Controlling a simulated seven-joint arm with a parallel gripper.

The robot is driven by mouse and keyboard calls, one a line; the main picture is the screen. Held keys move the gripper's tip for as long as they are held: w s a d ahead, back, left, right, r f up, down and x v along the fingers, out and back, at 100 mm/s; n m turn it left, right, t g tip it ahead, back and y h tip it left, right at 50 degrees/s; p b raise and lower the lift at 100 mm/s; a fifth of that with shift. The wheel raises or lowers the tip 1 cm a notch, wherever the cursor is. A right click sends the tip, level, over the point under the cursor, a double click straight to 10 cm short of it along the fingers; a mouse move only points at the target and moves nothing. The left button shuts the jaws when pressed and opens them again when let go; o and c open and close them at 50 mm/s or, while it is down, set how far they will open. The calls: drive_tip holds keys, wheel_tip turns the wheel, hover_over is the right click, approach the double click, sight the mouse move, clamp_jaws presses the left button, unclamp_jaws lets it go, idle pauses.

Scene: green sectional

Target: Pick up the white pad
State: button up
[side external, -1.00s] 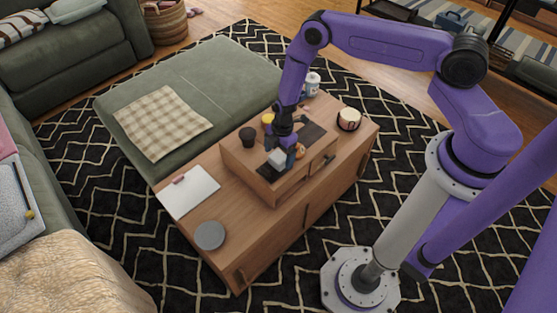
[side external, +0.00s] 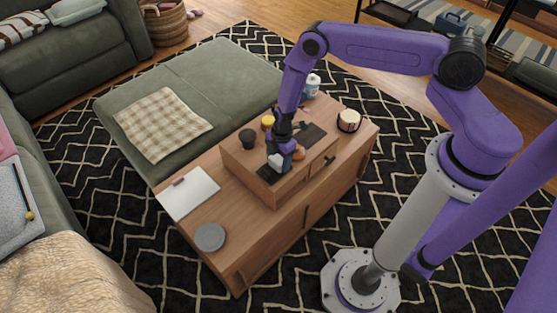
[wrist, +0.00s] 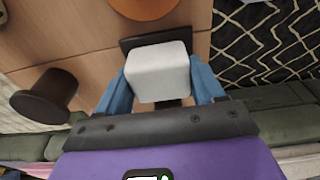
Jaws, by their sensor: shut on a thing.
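The white pad (wrist: 158,72) looks like a small rounded white block in the wrist view. It sits between the two blue fingers of my gripper (wrist: 160,82), which is shut on it. In the side view the white pad (side external: 275,161) shows small below my gripper (side external: 281,154), over the wooden box on the coffee table. A dark flat piece (wrist: 127,43) shows behind the pad. I cannot tell whether the pad touches it.
A dark cup (side external: 248,138) stands on the wooden box (side external: 236,158). A white clipboard (side external: 189,195) and a grey disc (side external: 209,237) lie on the coffee table (side external: 258,245). A round cream-and-dark container (side external: 349,120) stands at the right. An orange-brown round thing (wrist: 145,6) is near the pad.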

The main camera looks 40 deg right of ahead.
sight(278, 157)
drive_tip(key=shift+r, duration=5)
drive_tip(key=shift+o, duration=1.1)
drive_tip(key=shift+c, duration=0.8)
drive_tip(key=shift+w+d, duration=0.1)
drive_tip(key=shift+w, duration=0.15)
drive_tip(key=w+d+r+t+h, duration=0.1)
drive_tip(key=w+d+t, duration=0.1)
drive_tip(key=w+d, duration=0.4)
drive_tip(key=w+d+t+h, duration=0.1)
drive_tip(key=w+d, duration=0.3)
drive_tip(key=w, duration=0.5)
drive_tip(key=shift+f, duration=2.8)
drive_tip(key=shift+s+f, duration=0.1)
drive_tip(key=shift+f, duration=0.7)
